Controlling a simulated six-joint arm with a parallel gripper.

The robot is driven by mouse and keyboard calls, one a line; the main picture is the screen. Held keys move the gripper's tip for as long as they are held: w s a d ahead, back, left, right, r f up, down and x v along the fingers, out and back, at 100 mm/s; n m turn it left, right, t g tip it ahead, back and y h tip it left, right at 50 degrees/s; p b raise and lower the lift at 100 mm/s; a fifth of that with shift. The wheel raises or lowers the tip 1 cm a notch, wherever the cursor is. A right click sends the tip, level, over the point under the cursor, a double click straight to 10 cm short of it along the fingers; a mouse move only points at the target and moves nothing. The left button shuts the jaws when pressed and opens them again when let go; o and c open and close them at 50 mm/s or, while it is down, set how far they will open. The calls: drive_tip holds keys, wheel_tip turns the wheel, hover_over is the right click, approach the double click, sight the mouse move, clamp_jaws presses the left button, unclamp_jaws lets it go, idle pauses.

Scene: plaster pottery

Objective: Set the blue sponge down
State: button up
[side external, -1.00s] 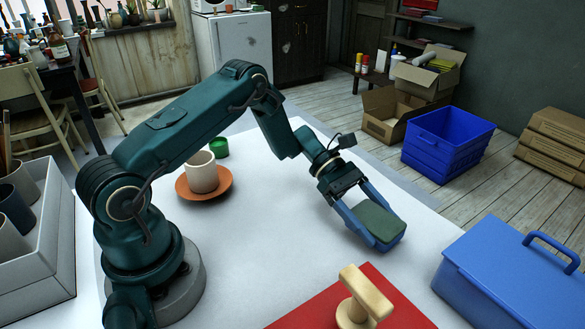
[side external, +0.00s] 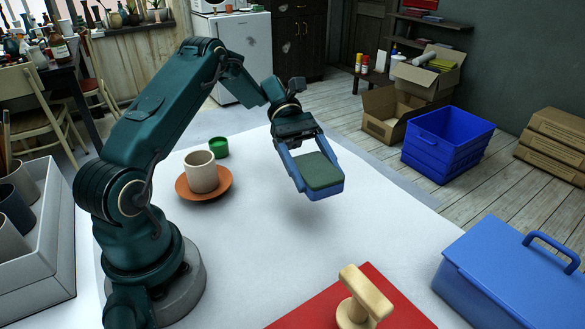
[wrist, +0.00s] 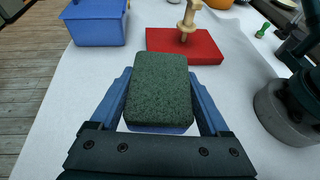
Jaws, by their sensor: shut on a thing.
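The blue sponge (side external: 326,191) has a dark green scouring top. My gripper (side external: 311,178) is shut on it, a blue finger on each side. In the side external view it hangs above the white table, with a soft shadow below it. In the wrist view the sponge's green face (wrist: 158,88) fills the middle between the fingers, and a strip of its blue body (wrist: 157,129) shows at the near edge.
A red block with a wooden handle (side external: 404,310) and a blue lidded box (side external: 508,278) are at the front right. The middle of the table (side external: 290,250) is clear.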

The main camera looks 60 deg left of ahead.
drive_tip(key=s+f+m+g+y, duration=0.1)
drive_tip(key=s+m+g, duration=0.1)
drive_tip(key=s+f+m+g+y, duration=0.1)
drive_tip(key=s+m+g, duration=0.2)
drive_tip(key=s+a+m+g+y, duration=0.1)
drive_tip(key=s+m+g, duration=0.1)
drive_tip(key=s, duration=0.1)
drive_tip(key=shift+s+f+g+y, duration=0.1)
drive_tip(key=shift+f+g+y, duration=0.2)
drive_tip(key=shift+f+g, duration=0.1)
drive_tip(key=s+a+m+g+y, duration=0.1)
drive_tip(key=m+y, duration=0.1)
drive_tip(key=s+a+m+g+y, duration=0.1)
drive_tip(key=s+a+m+y, duration=0.1)
drive_tip(key=s+a+m+g+y, duration=0.1)
drive_tip(key=s+m+y, duration=0.1)
drive_tip(key=shift+a+m+y, duration=0.3)
drive_tip(key=shift+a+m, duration=0.05)
drive_tip(key=shift+m, duration=0.05)
drive_tip(key=a+r+m+t+y, duration=0.4)
drive_tip(key=a+m+t+y, duration=0.1)
drive_tip(key=a+m+y, duration=1.05)
drive_tip(key=m+t, duration=0.5)
drive_tip(key=t, duration=0.3)
hover_over(275, 164)
drive_tip(key=shift+y, duration=0.45)
wheel_tip(275, 164, down, 6)
drive_tip(key=shift+f, duration=2.2)
drive_tip(key=shift+f, duration=0.1)
